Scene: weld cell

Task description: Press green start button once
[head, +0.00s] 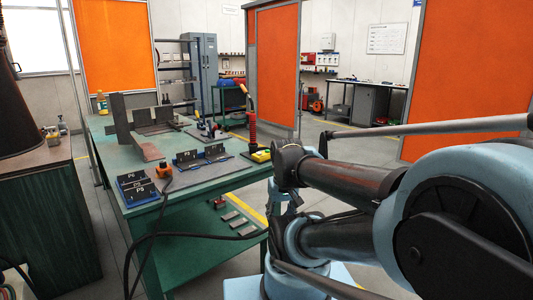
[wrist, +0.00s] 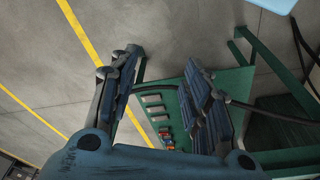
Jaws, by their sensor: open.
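I cannot make out a green start button in either view. A small yellow-and-black box (head: 258,156) sits at the right edge of the green worktable (head: 205,184) in the head view; any button on it is too small to tell. My gripper (wrist: 163,68) is open and empty in the wrist view, its two blue-grey fingers apart over the floor and the table's lower shelf (wrist: 181,101). In the head view my gripper (head: 279,203) points down just off the table's right side, below and to the right of the box, partly hidden by my arm.
The worktable holds blue-based blocks (head: 134,188), an orange tool (head: 164,170) with a black cable, steel plates (head: 146,149) and a red-handled upright (head: 252,122). A dark cabinet (head: 45,220) stands at left. Orange screens (head: 277,65) stand behind. Floor is open beyond the table's right side.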

